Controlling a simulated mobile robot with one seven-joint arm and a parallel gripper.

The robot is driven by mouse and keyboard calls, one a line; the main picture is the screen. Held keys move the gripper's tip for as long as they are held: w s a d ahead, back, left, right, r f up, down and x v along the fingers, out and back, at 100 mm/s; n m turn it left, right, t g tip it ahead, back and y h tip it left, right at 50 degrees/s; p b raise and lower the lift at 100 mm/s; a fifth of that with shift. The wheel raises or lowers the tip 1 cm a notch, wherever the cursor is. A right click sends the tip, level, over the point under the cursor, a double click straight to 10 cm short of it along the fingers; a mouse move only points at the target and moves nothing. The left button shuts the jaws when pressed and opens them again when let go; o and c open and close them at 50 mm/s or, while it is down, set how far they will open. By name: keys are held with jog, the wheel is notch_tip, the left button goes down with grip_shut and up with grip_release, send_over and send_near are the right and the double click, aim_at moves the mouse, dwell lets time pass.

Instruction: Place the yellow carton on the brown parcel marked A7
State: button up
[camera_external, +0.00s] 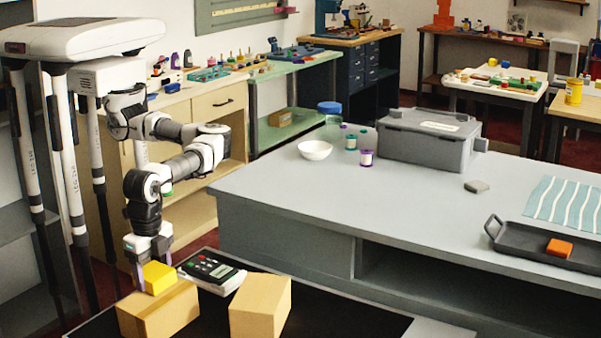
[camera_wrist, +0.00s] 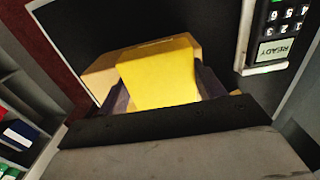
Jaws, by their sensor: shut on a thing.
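The yellow carton (camera_external: 160,277) is between the fingers of my gripper (camera_external: 153,268), which is shut on it. It also shows between the dark fingers in the wrist view (camera_wrist: 158,75). The carton is at the top of the left brown parcel (camera_external: 160,314); I cannot tell whether it rests on it or hangs just above. Part of this parcel shows behind the carton in the wrist view (camera_wrist: 100,75). A second brown parcel (camera_external: 260,306) stands to the right. No A7 mark is readable on either parcel.
A keypad device (camera_external: 212,272) with a READY display lies on the black surface behind the parcels, close to them. The grey counter (camera_external: 400,205) beyond holds a grey box (camera_external: 428,140), a white bowl (camera_external: 315,150) and a black tray (camera_external: 510,245) with an orange block.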

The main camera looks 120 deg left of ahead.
aim_at(153, 271)
jog(key=shift+f, duration=0.2)
jog(key=o, duration=1)
jog(key=shift+r, duration=0.1)
jog(key=shift+c, duration=0.2)
jog(key=shift+r, duration=0.1)
notch_tip(153, 271, up, 12)
jog(key=b, duration=0.2)
